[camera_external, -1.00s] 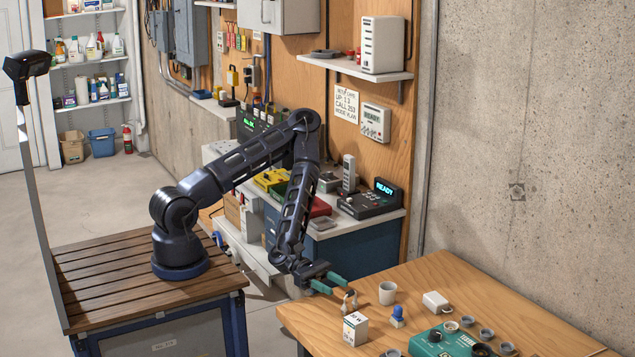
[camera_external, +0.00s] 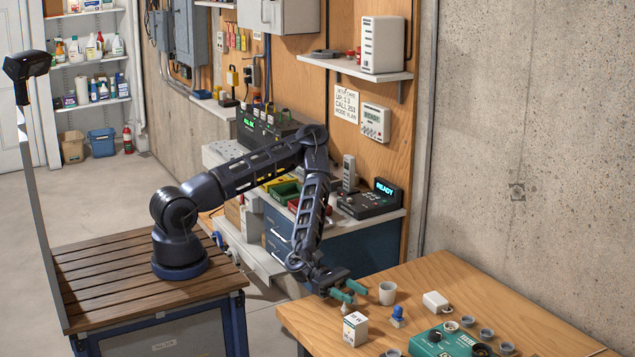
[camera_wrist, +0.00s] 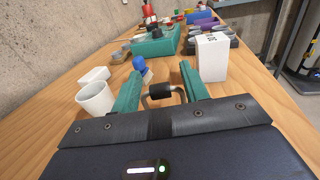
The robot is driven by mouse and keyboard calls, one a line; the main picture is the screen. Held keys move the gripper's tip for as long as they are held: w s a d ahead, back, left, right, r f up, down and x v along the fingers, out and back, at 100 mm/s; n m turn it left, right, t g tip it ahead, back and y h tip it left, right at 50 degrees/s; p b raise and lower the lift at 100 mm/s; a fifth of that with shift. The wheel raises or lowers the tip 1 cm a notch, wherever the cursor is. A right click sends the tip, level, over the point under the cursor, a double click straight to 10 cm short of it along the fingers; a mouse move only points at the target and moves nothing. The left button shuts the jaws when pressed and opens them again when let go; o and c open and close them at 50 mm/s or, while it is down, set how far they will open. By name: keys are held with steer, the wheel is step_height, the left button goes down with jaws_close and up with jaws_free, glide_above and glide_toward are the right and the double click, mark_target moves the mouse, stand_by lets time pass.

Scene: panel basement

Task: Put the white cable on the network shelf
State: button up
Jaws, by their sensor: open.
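My gripper (camera_external: 350,291) is open, its green fingers low over the near left part of the wooden table. In the wrist view a small arched piece (camera_wrist: 160,91), dark with pale ends, stands between the fingers (camera_wrist: 160,74), with a gap on both sides. It may be the cable; I cannot tell for sure, and the external view mostly hides it behind the fingers. The network shelf (camera_external: 338,66) is on the wooden wall panel, with a white upright router-like box (camera_external: 382,45) at its right and a small dark device at its left.
Near the fingers stand a white cup (camera_external: 387,293), a white labelled box (camera_external: 355,329) and a blue-topped piece (camera_external: 397,316). A white block (camera_external: 435,301) and a green device (camera_external: 441,343) lie farther right. A bench with a keypad device (camera_external: 370,200) stands below the shelf.

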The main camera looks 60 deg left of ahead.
steer(key=shift+x, duration=1)
steer(key=c, duration=0.7)
step_height(320, 180, up, 20)
step_height(320, 180, down, 20)
steer(key=shift+r, duration=0.1)
steer(key=shift+c, duration=0.7)
steer(key=shift+a, duration=0.25)
jaws_close()
steer(key=shift+s+a+f, duration=0.1)
steer(key=shift+a+f, duration=0.15)
steer(key=shift+a, duration=0.1)
